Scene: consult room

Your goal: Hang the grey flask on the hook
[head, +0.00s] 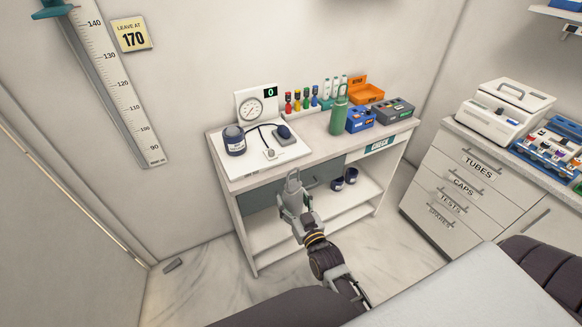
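I cannot make out a grey flask in the head view. A green bottle (339,117) stands upright on the desk top (318,143), but it is not grey. I cannot clearly make out a hook; a small dark shape (310,183) under the desk's front edge is too small to name. My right gripper (293,178) is in front of the desk, just below its front edge, with its fingers pointing up and away. The fingertips look near each other, and I see nothing clear between them. My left gripper is out of view.
The desk holds a gauge (250,110), a dark blue cuff (234,140), coloured tubes (307,98), an orange box (367,90) and blue (360,118) and grey boxes (394,110). Dark cuffs (344,180) lie on its lower shelf. A drawer cabinet (462,185) stands right.

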